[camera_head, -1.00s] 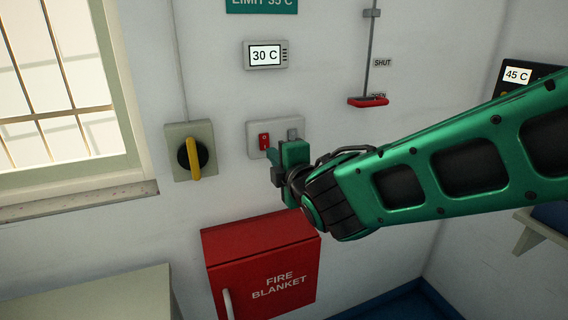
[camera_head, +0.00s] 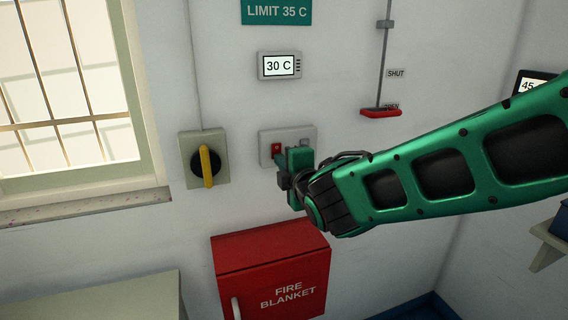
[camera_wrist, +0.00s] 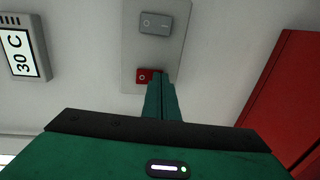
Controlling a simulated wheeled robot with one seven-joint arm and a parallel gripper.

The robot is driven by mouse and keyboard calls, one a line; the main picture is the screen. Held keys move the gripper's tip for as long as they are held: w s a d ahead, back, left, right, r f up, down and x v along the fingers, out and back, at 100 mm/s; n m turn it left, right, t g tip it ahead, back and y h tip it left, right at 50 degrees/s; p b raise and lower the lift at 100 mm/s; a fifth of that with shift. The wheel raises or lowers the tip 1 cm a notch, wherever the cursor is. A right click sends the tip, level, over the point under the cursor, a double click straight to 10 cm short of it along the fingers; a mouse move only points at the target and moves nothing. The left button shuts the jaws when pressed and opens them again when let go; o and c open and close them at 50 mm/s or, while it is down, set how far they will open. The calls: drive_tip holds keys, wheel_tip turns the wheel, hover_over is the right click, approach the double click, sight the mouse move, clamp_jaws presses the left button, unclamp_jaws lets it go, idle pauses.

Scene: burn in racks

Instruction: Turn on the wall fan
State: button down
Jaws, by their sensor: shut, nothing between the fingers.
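A pale switch plate (camera_head: 268,137) on the wall carries a red rocker (camera_head: 277,149) on its left and a grey rocker at its right. My gripper (camera_head: 281,161) is shut and empty, its fingertips at the lower part of the red rocker. In the wrist view the closed fingers (camera_wrist: 161,78) overlap one end of the red rocker (camera_wrist: 146,75), leaving an "O" mark visible; whether they touch cannot be told. The grey rocker (camera_wrist: 155,23) shows clear of the fingers there. No fan shows in view, and no label ties either rocker to one.
A yellow-handled rotary switch (camera_head: 207,167) is left of the plate. A 30 C display (camera_head: 279,65) and LIMIT 35 C sign (camera_head: 276,11) are above. A red fire blanket box (camera_head: 270,262) is below.

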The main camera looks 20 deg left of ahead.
drive_tip(key=s+d+f, duration=0.1)
drive_tip(key=s+d, duration=0.7)
drive_tip(key=s, duration=0.2)
drive_tip(key=shift+s+d+f, duration=0.3)
drive_tip(key=shift+s+f, duration=0.05)
drive_tip(key=shift+f, duration=0.05)
drive_tip(key=shift+w+d, duration=0.1)
